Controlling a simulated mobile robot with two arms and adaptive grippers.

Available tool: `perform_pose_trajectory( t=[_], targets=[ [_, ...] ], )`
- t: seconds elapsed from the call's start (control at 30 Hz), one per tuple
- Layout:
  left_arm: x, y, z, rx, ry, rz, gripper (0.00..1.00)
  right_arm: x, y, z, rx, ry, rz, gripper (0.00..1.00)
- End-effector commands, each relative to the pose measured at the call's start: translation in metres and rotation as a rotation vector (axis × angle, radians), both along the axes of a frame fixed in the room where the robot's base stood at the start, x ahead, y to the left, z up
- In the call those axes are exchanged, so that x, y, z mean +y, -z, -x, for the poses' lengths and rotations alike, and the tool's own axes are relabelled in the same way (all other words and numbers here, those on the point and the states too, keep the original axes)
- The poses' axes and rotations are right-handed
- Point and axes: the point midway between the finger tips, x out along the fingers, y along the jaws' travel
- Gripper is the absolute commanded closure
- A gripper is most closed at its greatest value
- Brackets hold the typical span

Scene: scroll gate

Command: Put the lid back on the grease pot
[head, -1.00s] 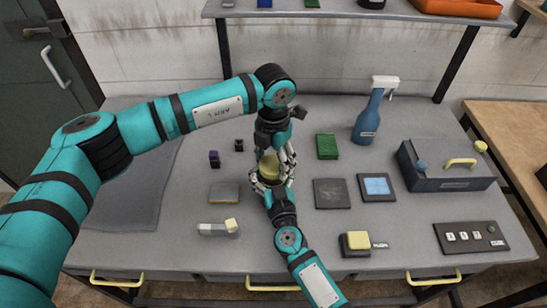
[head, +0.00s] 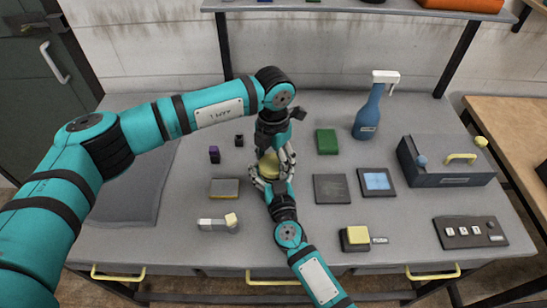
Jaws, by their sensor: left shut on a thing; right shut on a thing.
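A yellowish rounded piece (head: 268,164) of the grease pot and lid shows between my two grippers, over the middle of the bench. My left gripper (head: 274,152) comes down from above and is shut at its upper part. My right gripper (head: 268,181) comes from the front and is shut around its lower part. The fingers hide most of the pot and lid. I cannot tell where one ends and the other begins, or whether the lid is seated.
Small blocks (head: 224,188) lie to the left, beside a dark mat (head: 125,190). A shelf (head: 350,12) spans the back.

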Motion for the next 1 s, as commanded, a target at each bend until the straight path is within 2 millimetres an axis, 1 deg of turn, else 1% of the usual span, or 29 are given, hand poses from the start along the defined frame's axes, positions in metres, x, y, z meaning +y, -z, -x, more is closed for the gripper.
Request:
perform_pose_trajectory(
  t=[0.33,0.37,0.53,0.83,0.93,1.0],
  targets=[
    [0.000,0.008,0.000,0.000,0.001,-0.001,0.45,0.000,0.000,0.000,0.001,-0.001,-0.001,0.98],
    [0.000,0.008,0.000,0.000,0.001,-0.001,0.34,0.000,0.000,0.000,0.001,-0.001,-0.001,1.00],
    [0.000,0.007,0.000,-0.001,0.001,-0.001,0.12,0.000,0.000,0.000,0.001,-0.001,0.000,1.00],
    [0.000,0.006,0.000,-0.001,0.001,-0.001,0.12,0.000,0.000,0.000,0.001,-0.001,0.000,1.00],
    [0.000,-0.001,0.000,-0.002,0.001,0.001,0.12,0.000,0.000,0.000,0.001,-0.001,0.000,1.00],
    [0.000,-0.009,0.000,-0.002,0.001,0.000,0.12,0.000,0.000,0.000,0.001,-0.001,0.000,1.00]
  ],
)
